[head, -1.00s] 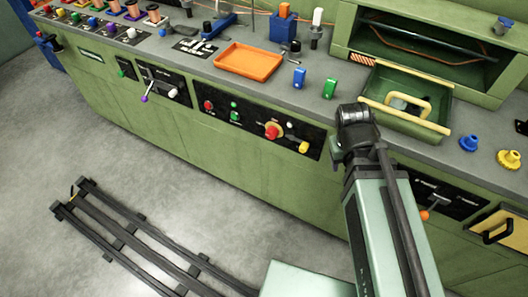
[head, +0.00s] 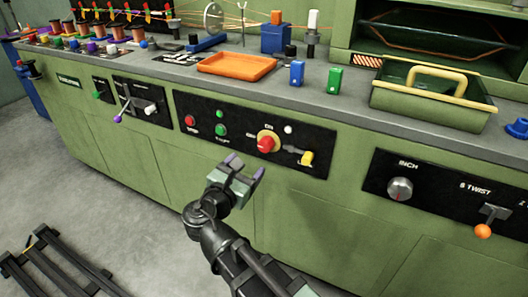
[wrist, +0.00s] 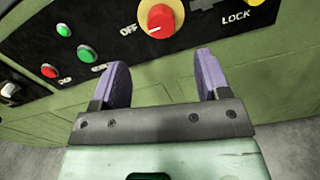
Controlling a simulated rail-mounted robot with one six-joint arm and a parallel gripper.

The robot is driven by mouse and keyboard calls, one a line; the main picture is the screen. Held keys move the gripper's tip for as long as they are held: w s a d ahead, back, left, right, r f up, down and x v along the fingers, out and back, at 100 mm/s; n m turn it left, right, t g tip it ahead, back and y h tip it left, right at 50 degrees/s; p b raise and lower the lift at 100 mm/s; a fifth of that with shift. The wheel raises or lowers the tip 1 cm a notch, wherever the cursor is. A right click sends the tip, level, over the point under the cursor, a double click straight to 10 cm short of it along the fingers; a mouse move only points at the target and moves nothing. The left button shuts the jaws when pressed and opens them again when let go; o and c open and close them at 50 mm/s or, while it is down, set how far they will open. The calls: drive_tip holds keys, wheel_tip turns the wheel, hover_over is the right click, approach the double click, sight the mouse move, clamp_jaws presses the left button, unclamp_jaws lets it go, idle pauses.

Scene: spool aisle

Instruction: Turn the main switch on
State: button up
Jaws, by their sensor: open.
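The main switch (head: 266,143) is a red rotary knob on a yellow disc, set in a black panel on the green bench front. In the wrist view the red knob (wrist: 161,20) shows at the top centre, with OFF lettered to its left and its white mark toward that side. My gripper (head: 244,168) is open and empty, below and a little left of the knob, apart from it. Its two purple fingers (wrist: 163,77) point up toward the panel, with the knob above the gap between them.
On the same panel are a red button (head: 190,121), green buttons (head: 220,130) and a yellow lock lever (head: 307,158) right of the knob. An orange-tipped lever (head: 483,231) sits further right. An orange tray (head: 237,63) lies on the bench top. A floor rail (head: 60,265) is lower left.

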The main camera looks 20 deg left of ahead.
sight(264, 147)
drive_tip(key=w, duration=0.3)
drive_tip(key=w+d, duration=0.1)
drive_tip(key=w, duration=0.2)
drive_tip(key=w+d, duration=0.1)
drive_tip(key=w, duration=0.3)
drive_tip(key=shift+s, duration=0.1)
drive_tip(key=c, duration=0.9)
